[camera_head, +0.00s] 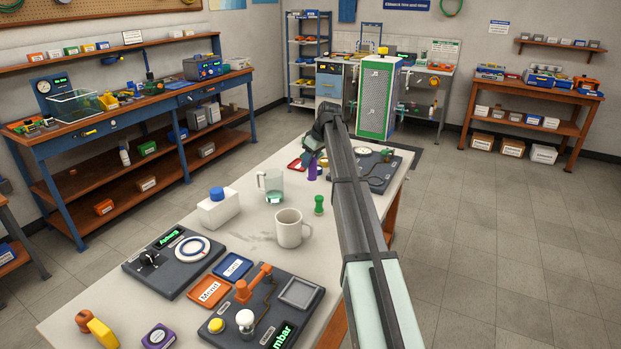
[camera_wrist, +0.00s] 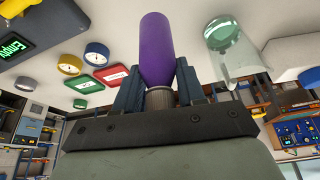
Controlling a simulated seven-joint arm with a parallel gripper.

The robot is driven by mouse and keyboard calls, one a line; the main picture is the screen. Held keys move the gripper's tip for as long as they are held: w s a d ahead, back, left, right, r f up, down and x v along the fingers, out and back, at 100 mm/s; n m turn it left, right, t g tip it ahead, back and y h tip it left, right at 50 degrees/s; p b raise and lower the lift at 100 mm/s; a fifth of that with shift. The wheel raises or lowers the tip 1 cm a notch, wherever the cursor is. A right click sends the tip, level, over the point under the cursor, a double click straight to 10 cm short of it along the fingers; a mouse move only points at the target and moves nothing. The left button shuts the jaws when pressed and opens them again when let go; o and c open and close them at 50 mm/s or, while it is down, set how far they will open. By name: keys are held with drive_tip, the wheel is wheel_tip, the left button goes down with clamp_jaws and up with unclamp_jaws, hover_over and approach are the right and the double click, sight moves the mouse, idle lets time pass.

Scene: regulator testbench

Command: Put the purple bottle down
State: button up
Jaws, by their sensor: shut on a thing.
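The purple bottle (camera_head: 312,170) is at the far part of the white table (camera_head: 262,164), below the end of my arm. In the wrist view, the purple bottle (camera_wrist: 156,45) extends away from my gripper (camera_wrist: 158,84), whose two blue-grey fingers are shut on its narrow end around a grey-brown collar (camera_wrist: 160,98). In the head view my gripper (camera_head: 314,142) is partly hidden by my own arm. I cannot tell whether the bottle's base touches the table.
A red tray (camera_head: 296,164) lies just left, and a gauge panel (camera_head: 365,170) lies right. A white mug (camera_head: 291,229) and white bottle (camera_head: 218,208) stand nearer.

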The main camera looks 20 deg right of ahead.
sight(310, 174)
drive_tip(key=shift+f, duration=3.1)
drive_tip(key=o, duration=1.1)
drive_tip(key=shift+f, duration=0.1)
drive_tip(key=v, duration=1.2)
drive_tip(key=shift+r, duration=0.2)
